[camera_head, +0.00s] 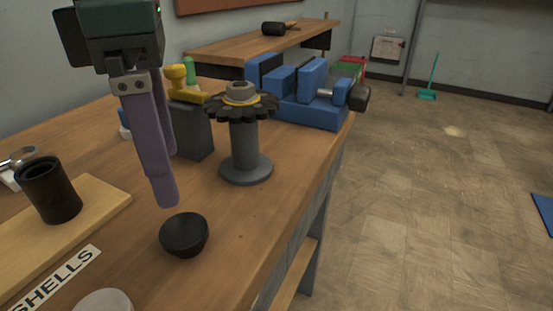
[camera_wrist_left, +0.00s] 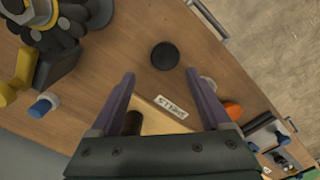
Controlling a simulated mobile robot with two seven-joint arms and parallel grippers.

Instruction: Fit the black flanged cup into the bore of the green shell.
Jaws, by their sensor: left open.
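The black cup (camera_head: 185,236) rests on the bare wooden bench top, apart from everything. It shows as a dark round shape in the left wrist view (camera_wrist_left: 165,56). A dark hollow cylinder (camera_head: 50,192) stands upright on a pale board (camera_head: 105,202) by the "SHELLS" label (camera_head: 55,280); it looks black, and I see no clearly green shell. In the wrist view the dark cylinder (camera_wrist_left: 132,122) is partly hidden behind my gripper. My left gripper (camera_head: 166,188) is open and empty, pointing down above the bench, behind the cup. My right gripper is not in view.
A dark sprocket on a grey stand (camera_head: 246,150) stands right of my left gripper. A blue vise (camera_head: 305,95) and a grey block with a yellow clamp (camera_head: 193,130) are behind. A whitish round thing (camera_head: 103,302) is at the front. Bench is clear around the cup.

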